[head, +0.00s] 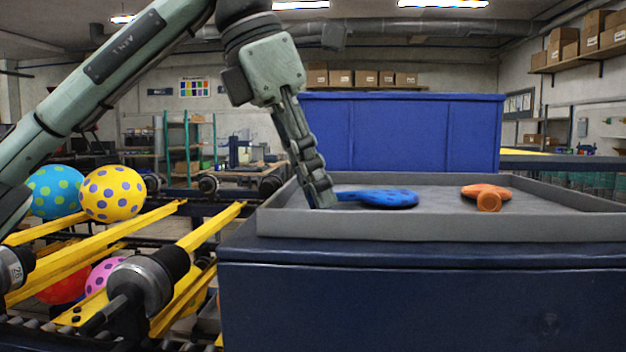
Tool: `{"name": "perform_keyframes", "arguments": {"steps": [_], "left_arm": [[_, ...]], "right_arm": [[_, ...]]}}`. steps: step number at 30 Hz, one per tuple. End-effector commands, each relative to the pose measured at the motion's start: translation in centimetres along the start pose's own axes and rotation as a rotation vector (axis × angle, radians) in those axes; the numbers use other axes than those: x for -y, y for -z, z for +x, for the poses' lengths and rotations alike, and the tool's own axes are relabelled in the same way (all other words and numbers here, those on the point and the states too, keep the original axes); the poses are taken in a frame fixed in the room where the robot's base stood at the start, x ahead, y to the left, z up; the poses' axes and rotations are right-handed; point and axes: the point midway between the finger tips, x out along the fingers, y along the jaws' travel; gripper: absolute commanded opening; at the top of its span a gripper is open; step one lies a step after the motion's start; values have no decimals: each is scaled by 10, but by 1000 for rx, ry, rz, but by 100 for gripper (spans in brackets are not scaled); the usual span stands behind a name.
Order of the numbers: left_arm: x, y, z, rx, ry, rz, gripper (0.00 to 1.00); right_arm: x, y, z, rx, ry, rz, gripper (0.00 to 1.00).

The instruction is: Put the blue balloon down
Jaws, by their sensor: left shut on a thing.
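A flat blue balloon (388,198) lies low over the floor of the grey tray (440,230). My left gripper (324,198) points down into the left end of the tray and is shut on the narrow left end of the blue balloon. Its wide part extends to the right and looks to be touching the tray floor. A flat orange balloon (487,196) lies apart from it, farther right in the same tray. My right gripper is not in view.
The tray stands on a dark blue cabinet (420,300), with a blue bin (400,130) behind. At left are yellow rails (95,245) with inflated dotted balloons, one yellow (113,194) and one blue-green (55,192). The tray's middle and right floor have free room.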

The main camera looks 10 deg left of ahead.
Motion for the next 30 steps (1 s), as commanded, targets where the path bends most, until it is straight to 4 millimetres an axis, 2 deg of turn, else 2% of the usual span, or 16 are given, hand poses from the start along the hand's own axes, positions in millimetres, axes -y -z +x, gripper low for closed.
{"name": "perform_keyframes", "arguments": {"steps": [6,7,11,19,23,26,30], "left_arm": [[0,1,3,-1,0,1,0],[0,1,2,0,0,1,25],[0,1,2,0,0,1,41],[0,1,1,0,0,1,42],[0,-1,-5,1,-1,1,42],[0,-1,-20,1,-1,1,42],[0,-2,-51,3,-2,0,42]], "right_arm": [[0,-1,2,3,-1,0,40],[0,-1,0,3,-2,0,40],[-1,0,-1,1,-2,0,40],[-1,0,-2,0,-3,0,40],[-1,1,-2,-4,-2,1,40],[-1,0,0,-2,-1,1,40],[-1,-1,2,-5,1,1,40]]}}
